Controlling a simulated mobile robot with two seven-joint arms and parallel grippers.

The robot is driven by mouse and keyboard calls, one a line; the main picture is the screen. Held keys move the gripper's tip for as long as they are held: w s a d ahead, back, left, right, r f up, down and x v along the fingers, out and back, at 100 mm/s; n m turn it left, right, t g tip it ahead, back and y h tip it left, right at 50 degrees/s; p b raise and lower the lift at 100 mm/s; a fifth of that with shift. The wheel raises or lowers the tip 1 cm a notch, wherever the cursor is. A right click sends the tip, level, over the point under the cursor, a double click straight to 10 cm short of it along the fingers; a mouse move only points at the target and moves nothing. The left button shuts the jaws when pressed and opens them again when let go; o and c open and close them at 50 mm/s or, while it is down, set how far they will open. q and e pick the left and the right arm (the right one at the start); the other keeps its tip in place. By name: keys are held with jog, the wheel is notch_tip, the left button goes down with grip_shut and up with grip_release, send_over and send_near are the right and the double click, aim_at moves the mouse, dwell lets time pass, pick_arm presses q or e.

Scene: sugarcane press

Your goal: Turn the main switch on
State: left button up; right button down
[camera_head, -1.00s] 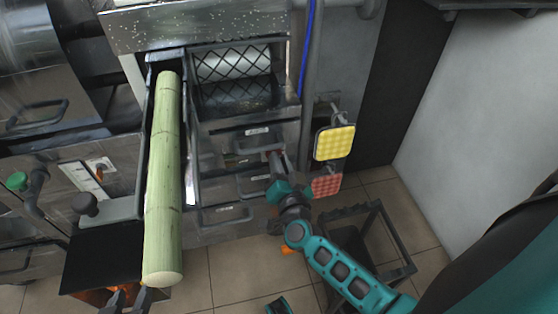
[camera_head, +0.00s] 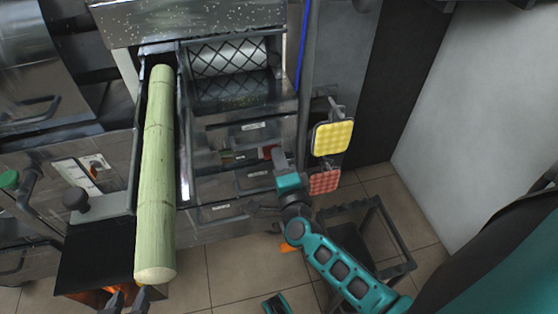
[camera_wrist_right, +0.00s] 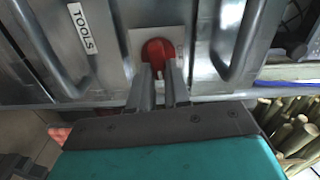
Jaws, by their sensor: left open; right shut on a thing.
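The main switch is a red round knob (camera_wrist_right: 158,50) on a pale square plate, set on the metal front between two bar handles in the right wrist view. In the head view only a small red part of the switch (camera_head: 268,152) shows beside my right gripper (camera_head: 276,154). The two fingers of my right gripper (camera_wrist_right: 158,72) are shut on the lower part of the knob, which they partly hide. My left gripper (camera_head: 127,297) is open at the bottom edge of the head view, below the near end of the sugarcane stalk.
A long green sugarcane stalk (camera_head: 157,190) lies in the feed tray of the press. A yellow pad (camera_head: 332,137) and a red pad (camera_head: 325,181) hang right of my right gripper. A dark stool frame (camera_head: 385,235) stands on the floor. Cut stalks (camera_wrist_right: 292,125) show at lower right.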

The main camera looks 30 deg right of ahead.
pick_arm(q)
jog(key=shift+w, duration=0.1)
pick_arm(e)
jog(key=shift+m, duration=0.6)
pick_arm(q)
jog(key=shift+d+r, duration=0.1)
pick_arm(e)
jog(key=c, duration=1.1)
grip_release()
